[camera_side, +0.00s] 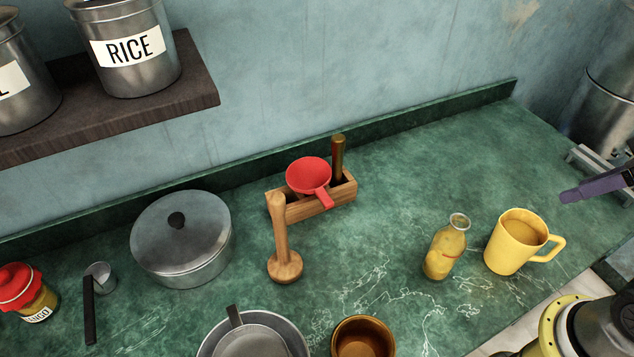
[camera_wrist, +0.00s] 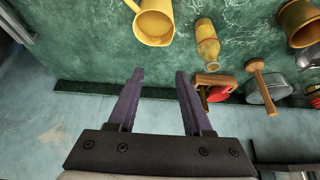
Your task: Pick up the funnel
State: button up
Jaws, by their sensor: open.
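The red funnel (camera_side: 309,176) sits in a wooden caddy (camera_side: 300,208) near the back wall in the side view, its wide mouth up and its handle over the caddy's front edge. In the wrist view the funnel (camera_wrist: 218,94) is small and partly hidden by the caddy (camera_wrist: 213,79). My gripper (camera_wrist: 159,72) has two purple fingers spread apart with nothing between them. In the side view only a purple finger (camera_side: 592,187) shows at the right edge, far from the funnel and beyond the yellow mug.
A wooden masher (camera_side: 283,240) stands just before the caddy, and a brown cylinder (camera_side: 338,158) rises in it. A lidded pot (camera_side: 181,240) is left. A glass bottle (camera_side: 446,247) and yellow mug (camera_side: 516,241) stand right. Counter between caddy and bottle is clear.

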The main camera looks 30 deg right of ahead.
dwell(0.4)
jog(key=o, duration=0.8)
jog(key=shift+w, duration=0.1)
